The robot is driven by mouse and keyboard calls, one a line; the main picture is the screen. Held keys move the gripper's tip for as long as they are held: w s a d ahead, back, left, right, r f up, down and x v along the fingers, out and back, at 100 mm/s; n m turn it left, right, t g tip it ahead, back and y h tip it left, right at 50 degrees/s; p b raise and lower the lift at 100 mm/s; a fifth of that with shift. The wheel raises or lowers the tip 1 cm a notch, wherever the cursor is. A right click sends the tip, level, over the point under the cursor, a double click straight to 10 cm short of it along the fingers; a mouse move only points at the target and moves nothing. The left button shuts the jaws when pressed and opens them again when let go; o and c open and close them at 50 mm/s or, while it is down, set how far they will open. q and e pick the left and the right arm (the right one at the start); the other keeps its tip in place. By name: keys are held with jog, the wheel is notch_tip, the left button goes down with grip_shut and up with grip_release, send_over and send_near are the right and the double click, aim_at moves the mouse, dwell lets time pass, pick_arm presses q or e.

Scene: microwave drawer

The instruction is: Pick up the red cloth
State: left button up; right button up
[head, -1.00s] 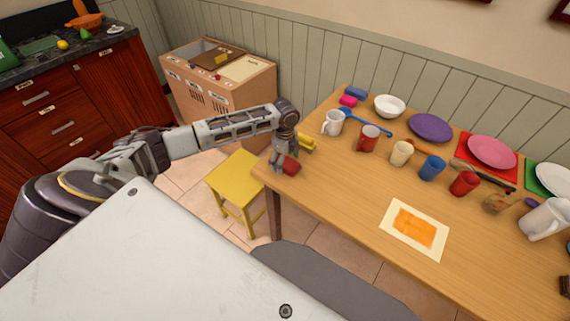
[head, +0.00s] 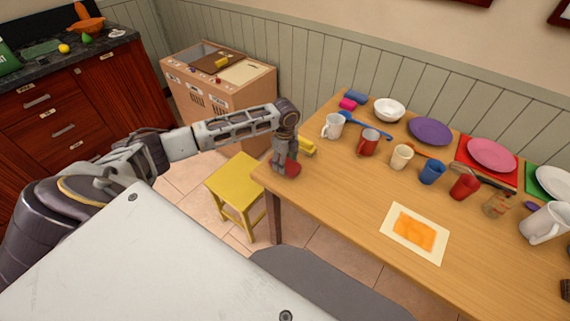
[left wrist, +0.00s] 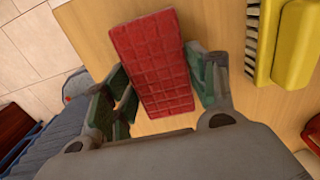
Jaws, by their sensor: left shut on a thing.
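The red cloth (left wrist: 152,62) is a folded block with a quilted grid pattern. In the left wrist view it stands between the two fingers of my left gripper (left wrist: 160,92). The gripper is shut on it. In the head view the red cloth (head: 292,168) shows beside the fingertips of my left gripper (head: 284,165), at the left end of the wooden table (head: 340,190). Part of the cloth is hidden behind the fingers. I cannot tell whether it still touches the table. My right gripper is not in view.
A yellow brush (left wrist: 290,45) lies close to the right of the gripper. A white mug (head: 333,125) and a red mug (head: 368,142) stand farther right. A yellow stool (head: 237,184) is below the table's left edge. The front left tabletop is clear.

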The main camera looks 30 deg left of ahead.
pick_arm(q)
notch_tip(320, 180, up, 9)
jog(key=shift+f, duration=0.2)
dwell(0.6)
jog(key=shift+o, duration=1.2)
jog(key=shift+c, duration=1)
jog(key=shift+p, duration=0.35)
